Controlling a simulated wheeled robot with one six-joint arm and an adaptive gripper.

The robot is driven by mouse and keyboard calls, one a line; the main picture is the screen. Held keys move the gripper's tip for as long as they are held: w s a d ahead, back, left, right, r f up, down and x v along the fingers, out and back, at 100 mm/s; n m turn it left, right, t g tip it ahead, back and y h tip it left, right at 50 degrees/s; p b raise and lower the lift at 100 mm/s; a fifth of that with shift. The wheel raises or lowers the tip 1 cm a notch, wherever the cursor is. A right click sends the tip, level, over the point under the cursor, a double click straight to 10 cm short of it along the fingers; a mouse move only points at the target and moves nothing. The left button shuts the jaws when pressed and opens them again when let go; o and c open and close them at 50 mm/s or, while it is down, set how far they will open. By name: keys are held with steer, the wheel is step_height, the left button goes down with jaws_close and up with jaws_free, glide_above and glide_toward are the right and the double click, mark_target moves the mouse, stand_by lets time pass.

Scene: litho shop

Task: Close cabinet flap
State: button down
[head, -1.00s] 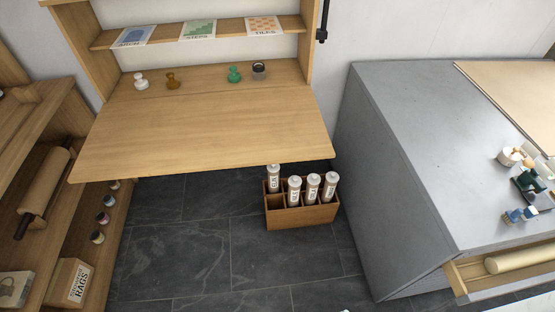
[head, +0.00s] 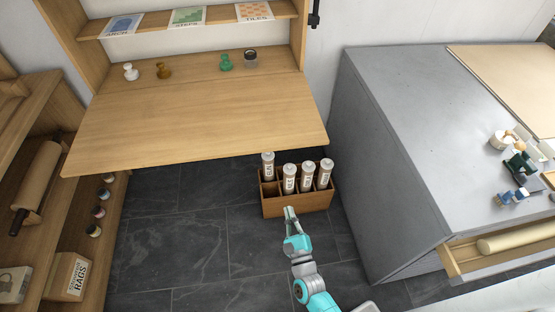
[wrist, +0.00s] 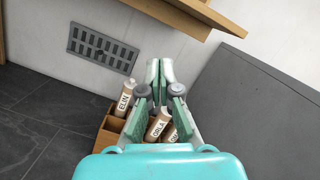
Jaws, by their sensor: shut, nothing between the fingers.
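The cabinet flap (head: 200,120) is a broad wooden panel folded down and lying level in front of the cabinet (head: 85,45) in the head view. Its underside edge shows at the top of the wrist view (wrist: 190,18). My gripper (head: 290,212) is below and in front of the flap's right part, apart from it, over the floor by the bottle crate. In the wrist view my gripper (wrist: 160,68) has its fingers together and empty.
A wooden crate (head: 300,206) with several labelled bottles stands on the floor below the flap's right end. A grey cabinet (head: 390,150) with an open drawer (head: 452,262) stands right. Shelves (head: 60,215) stand left. Small stamps (head: 226,63) sit inside the cabinet, behind the flap.

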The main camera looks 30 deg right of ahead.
steer(key=w+d+r+m+h, duration=0.1)
steer(key=w+d+r+m, duration=0.1)
steer(key=w, duration=0.6)
steer(key=w+d+r+m, duration=0.2)
steer(key=w+r+m, duration=0.2)
steer(key=w, duration=0.4)
steer(key=shift+w+r+m+h, duration=0.25)
steer(key=shift+r+m+h, duration=0.05)
steer(key=shift+r+h, duration=0.15)
